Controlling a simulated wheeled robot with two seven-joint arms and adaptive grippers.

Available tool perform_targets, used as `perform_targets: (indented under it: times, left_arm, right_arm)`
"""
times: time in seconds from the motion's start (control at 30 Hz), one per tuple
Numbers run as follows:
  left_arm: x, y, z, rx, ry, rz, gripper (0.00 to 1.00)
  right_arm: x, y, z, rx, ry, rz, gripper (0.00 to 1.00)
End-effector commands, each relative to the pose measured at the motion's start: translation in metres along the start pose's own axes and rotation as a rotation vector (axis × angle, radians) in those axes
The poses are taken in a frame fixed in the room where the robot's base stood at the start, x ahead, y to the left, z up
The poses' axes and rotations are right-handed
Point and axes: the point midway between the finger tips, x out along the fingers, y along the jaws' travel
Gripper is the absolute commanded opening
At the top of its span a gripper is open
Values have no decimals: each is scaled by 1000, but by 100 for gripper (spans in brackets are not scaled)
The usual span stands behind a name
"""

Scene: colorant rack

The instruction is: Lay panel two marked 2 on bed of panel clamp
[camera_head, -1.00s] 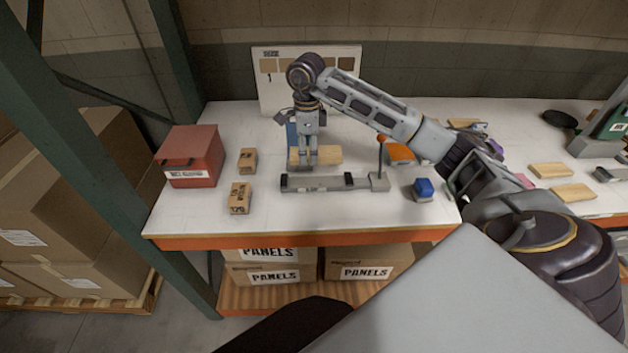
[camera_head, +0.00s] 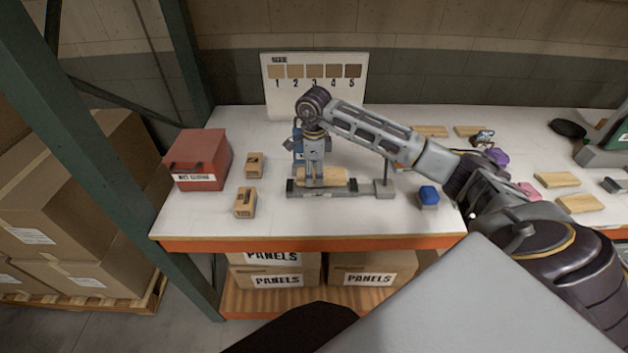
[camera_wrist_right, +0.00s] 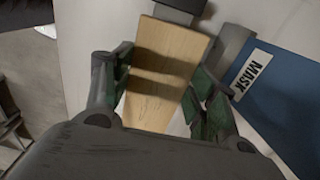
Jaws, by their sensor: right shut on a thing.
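A pale wooden panel (camera_head: 335,175) is held in my right gripper (camera_head: 315,182), over the bed of the grey panel clamp (camera_head: 325,193). I cannot tell whether it touches the bed. In the right wrist view the panel (camera_wrist_right: 158,85) runs lengthwise between the two fingers of the right gripper (camera_wrist_right: 160,78), with a dark clamp block (camera_wrist_right: 180,6) at its far end. No number shows on the panel. The clamp's upright lever (camera_head: 388,172) stands at its right, its top hidden by my arm. My left gripper is not in view.
A red box (camera_head: 198,160) and two small tan blocks (camera_head: 254,165) (camera_head: 245,202) stand left of the clamp. A blue box marked MASK (camera_wrist_right: 275,95) is close behind the gripper. A blue block (camera_head: 428,196) sits to the right. A numbered colour board (camera_head: 314,85) stands at the back.

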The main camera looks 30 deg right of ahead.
Motion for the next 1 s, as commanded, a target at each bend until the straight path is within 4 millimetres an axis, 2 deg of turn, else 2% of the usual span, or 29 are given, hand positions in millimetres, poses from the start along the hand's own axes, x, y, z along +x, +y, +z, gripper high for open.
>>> perform_targets:
  times: [0.4,0.9,0.93,1.0]
  left_arm:
    - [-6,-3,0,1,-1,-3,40]
    - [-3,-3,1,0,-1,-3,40]
    - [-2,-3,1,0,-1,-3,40]
    - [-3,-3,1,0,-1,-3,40]
  right_arm:
    - [34,0,0,0,0,1,32]
    - [40,0,0,0,0,0,32]
    - [40,0,0,0,0,0,59]
    - [40,0,0,0,0,0,68]
